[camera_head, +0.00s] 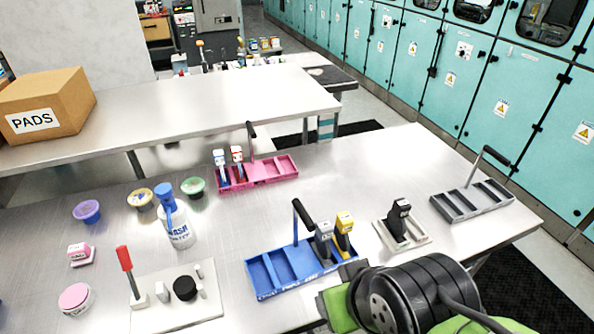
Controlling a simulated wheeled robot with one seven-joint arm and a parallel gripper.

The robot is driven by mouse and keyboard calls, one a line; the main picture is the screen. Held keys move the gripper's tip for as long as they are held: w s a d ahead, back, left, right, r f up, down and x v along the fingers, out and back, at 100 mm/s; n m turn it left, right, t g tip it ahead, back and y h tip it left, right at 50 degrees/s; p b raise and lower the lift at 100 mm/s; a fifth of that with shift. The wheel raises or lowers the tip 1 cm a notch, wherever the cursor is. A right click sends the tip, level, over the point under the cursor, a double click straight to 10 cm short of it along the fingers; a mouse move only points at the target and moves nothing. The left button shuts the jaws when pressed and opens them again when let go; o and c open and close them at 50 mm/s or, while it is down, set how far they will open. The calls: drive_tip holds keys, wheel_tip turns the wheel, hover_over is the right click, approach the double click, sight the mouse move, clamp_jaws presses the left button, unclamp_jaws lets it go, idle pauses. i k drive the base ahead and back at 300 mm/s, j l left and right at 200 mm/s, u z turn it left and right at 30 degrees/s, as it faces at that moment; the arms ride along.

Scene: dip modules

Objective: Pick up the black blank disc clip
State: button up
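A black upright clip-like piece (398,219) stands in a small pale holder (419,239) on the right part of the near metal table. It looks like the black blank disc clip, but any disc on it is too small to make out. My arm's black and green links cover the bottom right, just in front of that holder. The fingers of my gripper do not show.
A blue tray (265,277) holds a grey clip (324,240) and a yellow clip (344,229). An empty grey tray (456,212) lies right. A pink tray (284,165), a wash bottle (175,219) and a white board with a red-handled lever (165,313) stand left.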

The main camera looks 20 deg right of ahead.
sight(395, 224)
drive_tip(key=l+u, duration=0.75)
drive_tip(key=u, duration=0.15)
drive_tip(key=k+l+u, duration=0.15)
drive_tip(key=l+u, duration=0.3)
drive_tip(key=k+l+u, duration=0.15)
drive_tip(key=u, duration=0.3)
drive_tip(key=k+l+u, duration=0.2)
drive_tip(key=u, duration=0.25)
drive_tip(key=l, duration=0.1)
